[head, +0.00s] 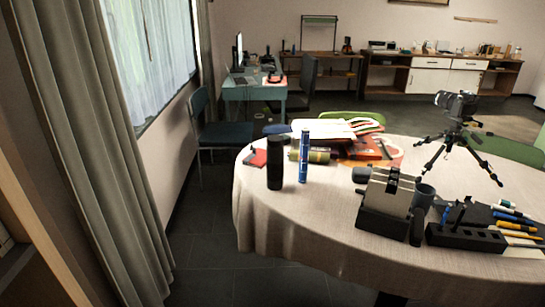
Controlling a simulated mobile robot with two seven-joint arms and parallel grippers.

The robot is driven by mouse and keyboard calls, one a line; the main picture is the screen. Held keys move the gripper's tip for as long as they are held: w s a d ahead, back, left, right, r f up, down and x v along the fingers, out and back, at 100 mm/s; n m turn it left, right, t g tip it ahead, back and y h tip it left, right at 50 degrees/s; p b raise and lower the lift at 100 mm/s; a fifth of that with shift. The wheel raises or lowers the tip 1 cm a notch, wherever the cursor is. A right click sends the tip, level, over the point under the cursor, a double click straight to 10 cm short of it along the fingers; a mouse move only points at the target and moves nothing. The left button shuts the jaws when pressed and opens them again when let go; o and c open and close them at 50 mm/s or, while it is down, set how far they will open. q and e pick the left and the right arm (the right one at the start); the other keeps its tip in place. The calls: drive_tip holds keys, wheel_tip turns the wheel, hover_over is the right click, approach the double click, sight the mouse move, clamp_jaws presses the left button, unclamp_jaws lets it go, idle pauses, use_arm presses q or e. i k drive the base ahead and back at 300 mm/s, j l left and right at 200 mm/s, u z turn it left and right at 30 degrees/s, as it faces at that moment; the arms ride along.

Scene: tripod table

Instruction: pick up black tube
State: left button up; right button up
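The black tube (275,163) stands upright near the left edge of the round table (322,225). It is a dark, plain cylinder. A slimmer blue tube (303,157) stands upright just to its right, with a small gap between them. Neither of my grippers is in the head view, so their state does not show.
A striped can (318,156) lies behind the blue tube, near papers and books (325,129). A red item (257,157) is left of the black tube. A card holder (386,203), black organizer (467,238) and tripod camera (457,105) stand right. The front-left tabletop is clear.

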sight(275, 156)
drive_tip(key=i+z, duration=0.1)
drive_tip(key=z, duration=0.6)
drive_tip(key=i+j+z, duration=0.55)
drive_tip(key=j+z, duration=0.25)
